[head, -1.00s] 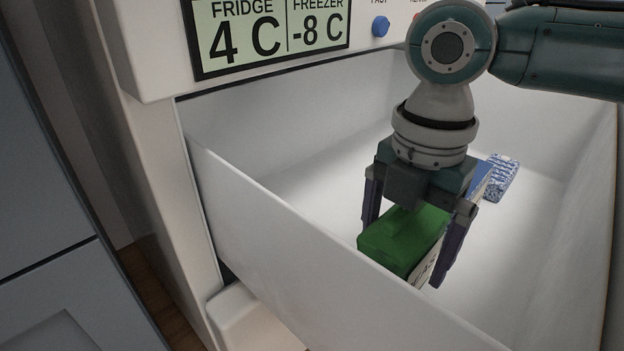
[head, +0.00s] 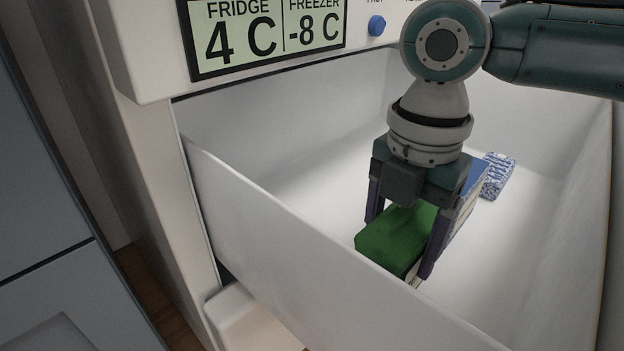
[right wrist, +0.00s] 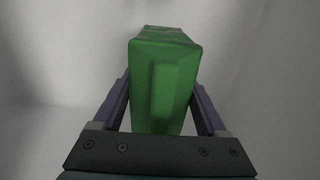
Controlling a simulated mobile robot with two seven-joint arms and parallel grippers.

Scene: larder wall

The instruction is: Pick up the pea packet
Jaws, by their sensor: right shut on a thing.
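The green packet (head: 397,237), which I take as the pea packet, is in the open white drawer, partly hidden by my gripper. No label shows on its visible faces. My right gripper (head: 400,240) points down over it, with one purple finger on each side, and is shut on it. In the right wrist view the green packet (right wrist: 163,85) stands between the two fingers of the right gripper (right wrist: 163,100). I cannot tell whether the packet touches the drawer floor. My left gripper is not in view.
The drawer's front wall (head: 300,235) rises close beside the packet. A blue and white packet (head: 497,176) lies farther back, and a blue-topped box (head: 474,183) is partly hidden behind my gripper. A display panel (head: 262,35) is above. The drawer's right floor is clear.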

